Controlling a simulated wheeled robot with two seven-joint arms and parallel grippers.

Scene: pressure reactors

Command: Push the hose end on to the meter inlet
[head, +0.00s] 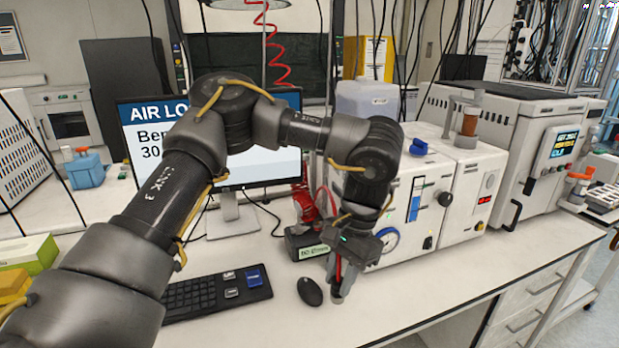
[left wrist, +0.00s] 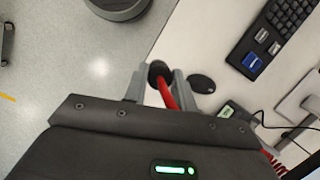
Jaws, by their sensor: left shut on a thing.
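My left gripper (head: 338,288) points down over the front part of the bench, right of the mouse. It is shut on a red hose (left wrist: 170,97); the hose's dark end (left wrist: 157,71) shows at the fingertips in the left wrist view. The hose end is apart from the white instrument (head: 440,190), which has a blue tube-type meter (head: 414,200) and a round gauge on its front. My gripper and wrist cover part of that front's lower left. I cannot make out the meter inlet. My right gripper is not in view.
A dark box with a pale green label (head: 313,251) stands just left of my gripper, before a red coil (head: 305,203). A black mouse (head: 309,291), a keyboard (head: 215,294) and a monitor (head: 140,114) are further left. The bench front at right (head: 480,280) is clear.

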